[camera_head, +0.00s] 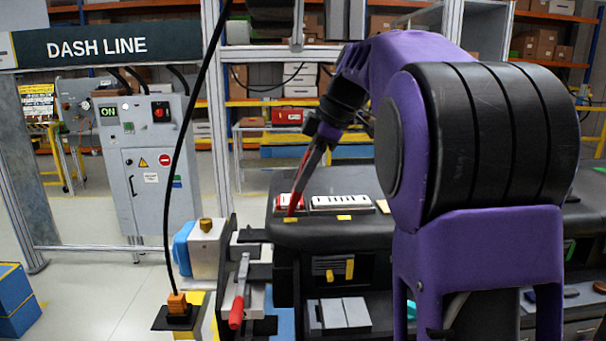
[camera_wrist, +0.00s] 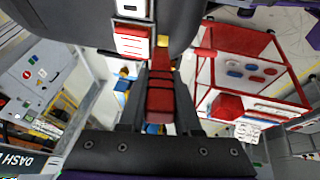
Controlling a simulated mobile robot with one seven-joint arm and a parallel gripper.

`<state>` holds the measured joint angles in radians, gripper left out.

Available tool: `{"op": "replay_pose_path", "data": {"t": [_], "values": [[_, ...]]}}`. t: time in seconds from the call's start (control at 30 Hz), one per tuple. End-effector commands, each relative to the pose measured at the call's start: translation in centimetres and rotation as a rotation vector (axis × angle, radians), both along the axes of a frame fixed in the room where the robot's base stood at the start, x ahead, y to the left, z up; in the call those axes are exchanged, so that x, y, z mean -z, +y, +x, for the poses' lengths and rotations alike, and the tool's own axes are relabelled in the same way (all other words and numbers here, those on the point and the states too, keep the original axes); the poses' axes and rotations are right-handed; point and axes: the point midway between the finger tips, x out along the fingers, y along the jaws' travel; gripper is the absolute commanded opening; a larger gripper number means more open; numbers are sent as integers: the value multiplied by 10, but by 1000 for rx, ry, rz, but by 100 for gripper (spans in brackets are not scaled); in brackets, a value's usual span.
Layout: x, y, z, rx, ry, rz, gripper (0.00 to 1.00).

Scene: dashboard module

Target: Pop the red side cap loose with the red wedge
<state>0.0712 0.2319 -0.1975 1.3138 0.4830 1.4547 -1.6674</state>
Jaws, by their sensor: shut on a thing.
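My gripper (camera_head: 320,148) is shut on the red wedge (camera_head: 299,186) and holds it slanting down over the left end of the dark dashboard (camera_head: 335,230). In the wrist view the wedge (camera_wrist: 160,98) sits between the two black fingers. The red side cap (camera_head: 283,200), with a pale slotted face, sits at the left end of the dashboard top, partly hidden by the wedge. In the wrist view the cap (camera_wrist: 132,42) is just left of the wedge tip, by a yellow tab (camera_wrist: 162,41). I cannot tell whether the tip touches the cap.
A white slotted vent (camera_head: 341,202) lies right of the cap. A fixture with a red-handled clamp (camera_head: 237,310) and a white-and-blue block (camera_head: 203,248) stands left of the dashboard. A black cable hangs at left. A red rack (camera_wrist: 250,65) shows in the wrist view.

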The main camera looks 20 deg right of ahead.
Motion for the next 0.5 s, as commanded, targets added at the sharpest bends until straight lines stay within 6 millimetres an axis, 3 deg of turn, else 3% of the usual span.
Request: {"op": "replay_pose_path", "data": {"t": [0.13, 0.5], "values": [[0, 0, 0, 0, 8, 0, 0], [-29, -1, 1, 1, 2, -2, 0]]}}
